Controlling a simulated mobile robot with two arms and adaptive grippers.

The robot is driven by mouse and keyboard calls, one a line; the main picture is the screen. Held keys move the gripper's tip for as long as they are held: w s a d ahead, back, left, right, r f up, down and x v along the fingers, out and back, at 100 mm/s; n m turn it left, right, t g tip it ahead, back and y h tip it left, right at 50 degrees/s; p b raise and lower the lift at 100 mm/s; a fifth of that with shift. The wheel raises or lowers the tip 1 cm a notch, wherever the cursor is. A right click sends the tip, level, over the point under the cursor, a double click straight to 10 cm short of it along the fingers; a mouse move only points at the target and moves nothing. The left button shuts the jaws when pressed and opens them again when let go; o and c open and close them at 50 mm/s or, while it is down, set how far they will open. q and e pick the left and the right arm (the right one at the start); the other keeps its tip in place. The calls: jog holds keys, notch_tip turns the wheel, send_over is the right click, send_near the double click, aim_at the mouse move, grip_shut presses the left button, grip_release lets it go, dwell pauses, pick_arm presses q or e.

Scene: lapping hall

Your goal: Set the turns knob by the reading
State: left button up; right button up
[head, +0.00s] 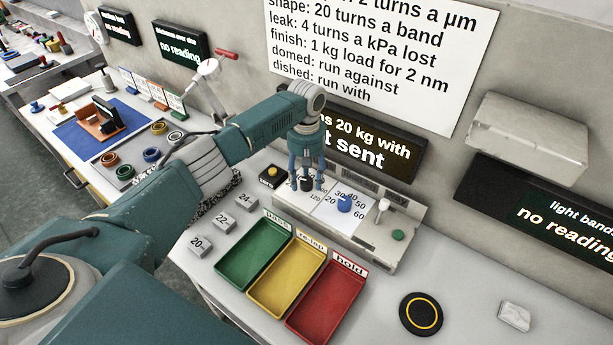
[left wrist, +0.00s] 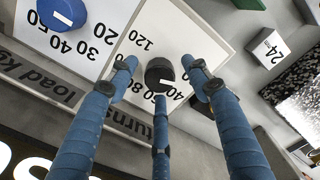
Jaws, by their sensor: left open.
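The turns knob is black with a white pointer mark (left wrist: 160,73). In the left wrist view its mark points toward the printed 40, and 80 and 120 stand on the same white plate. My left gripper (head: 307,184) is above this knob, its blue fingers open and spread around it; I cannot tell whether they touch. In the head view the fingers partly hide the knob. The blue load knob (head: 344,203) sits beside it; it also shows in the left wrist view (left wrist: 62,12). The dark display (head: 372,150) behind reads "20 kg with" and "t sent", partly hidden by my arm. My right gripper is not in view.
A white lever (head: 383,206) and green button (head: 398,235) sit on the same panel. Green (head: 254,254), yellow (head: 286,277) and red (head: 327,302) trays lie in front. Weights marked 20, 22 and 24 stand left. A rules sheet (head: 385,60) hangs behind; another display (head: 565,225) says "no reading".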

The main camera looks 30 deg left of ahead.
pick_arm(q)
jog(key=c, duration=1.2)
jog(key=shift+o, duration=0.2)
jog(key=shift+m, duration=0.4)
jog(key=shift+r+m+p, duration=0.1)
jog(key=shift+m+p, duration=0.6)
jog(key=shift+m, duration=0.2)
jog(key=m+p, duration=0.1)
jog(key=m, duration=0.3)
jog(key=shift+m, duration=0.3)
jog(key=m+p, duration=0.1)
jog(key=m, duration=0.3)
jog(key=shift+w, duration=0.1)
jog(key=m, duration=0.7)
jog(key=shift+m, duration=0.4)
jog(key=m, duration=0.4)
jog(key=shift+w+m, duration=0.1)
jog(key=shift+m, duration=1.7)
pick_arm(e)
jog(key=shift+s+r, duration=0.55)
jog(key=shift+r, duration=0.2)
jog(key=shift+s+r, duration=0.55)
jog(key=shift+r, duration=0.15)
pick_arm(q)
jog(key=shift+m, duration=0.3)
